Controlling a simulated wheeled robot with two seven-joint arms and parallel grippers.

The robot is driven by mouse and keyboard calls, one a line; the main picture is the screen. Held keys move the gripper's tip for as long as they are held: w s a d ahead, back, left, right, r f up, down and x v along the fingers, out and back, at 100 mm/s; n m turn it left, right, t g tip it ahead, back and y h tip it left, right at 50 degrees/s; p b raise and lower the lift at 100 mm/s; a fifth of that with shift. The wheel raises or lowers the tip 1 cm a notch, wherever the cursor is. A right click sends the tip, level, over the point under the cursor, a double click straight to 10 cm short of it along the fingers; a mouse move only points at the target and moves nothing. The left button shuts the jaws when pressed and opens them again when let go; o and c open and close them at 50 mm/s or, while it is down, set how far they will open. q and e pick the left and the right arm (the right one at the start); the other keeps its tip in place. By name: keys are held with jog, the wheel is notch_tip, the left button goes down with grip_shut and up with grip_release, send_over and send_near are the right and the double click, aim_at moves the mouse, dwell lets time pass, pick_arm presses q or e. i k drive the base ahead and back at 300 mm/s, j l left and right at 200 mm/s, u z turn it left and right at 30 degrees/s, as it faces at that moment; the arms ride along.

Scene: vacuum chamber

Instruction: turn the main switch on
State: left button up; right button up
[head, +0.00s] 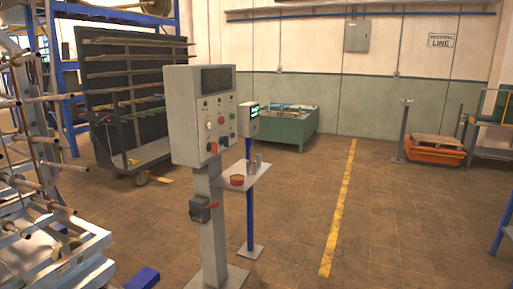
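A grey control box (201,115) stands on a grey post (209,240) a little left of the middle of the head view. Its front has a dark display, several small knobs and lamps, and a red switch (212,147) at the lower left. Lower on the post is a small dark grey box (200,212) with a red handle (211,206) pointing right. I cannot tell which of these is the main switch, or whether either is on. Neither of my grippers is in view.
A small shelf (262,176) with a red round tin (237,180) and metal cups is right of the post, near a blue stand (250,215). Metal racks (45,215) crowd the left.

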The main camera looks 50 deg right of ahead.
aim_at(213, 146)
jog(key=z, duration=1.35)
